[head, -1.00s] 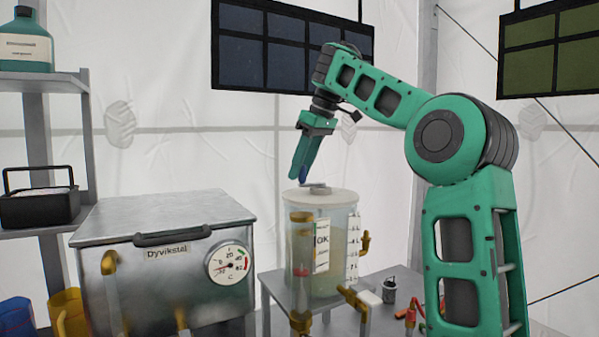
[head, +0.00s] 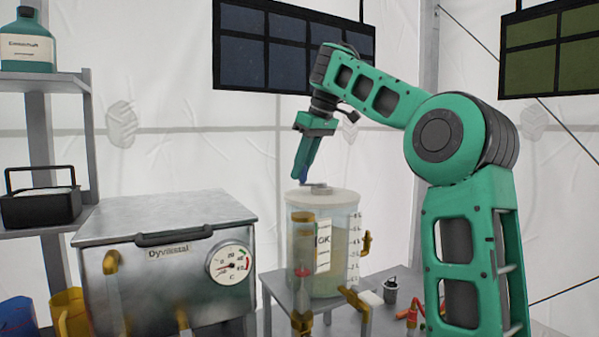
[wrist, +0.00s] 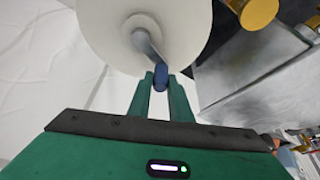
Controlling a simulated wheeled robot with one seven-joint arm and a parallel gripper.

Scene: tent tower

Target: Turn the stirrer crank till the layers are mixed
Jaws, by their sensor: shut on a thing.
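The mixing tank (head: 340,245) is a clear cylinder with a pale lid (head: 335,197), a scale strip and an "OK" label. Cloudy, pale yellowish-green liquid shows inside; I cannot make out separate layers. In the wrist view the grey crank arm (wrist: 147,45) runs from the hub at the middle of the lid (wrist: 100,30) to a blue handle (wrist: 161,77). My gripper (head: 303,180) is above the lid, pointing down. It also shows in the wrist view (wrist: 160,84), with its two green fingers shut on the blue handle. In the head view the fingers mostly hide the handle.
A metal box with a dial (head: 165,265) stands left of the tank. Brass pipes and valves (head: 303,245) are in front of the tank. A small grey canister (head: 390,290) stands to its right on the table. Shelves (head: 45,85) are at far left. Dark panels (head: 290,50) hang behind.

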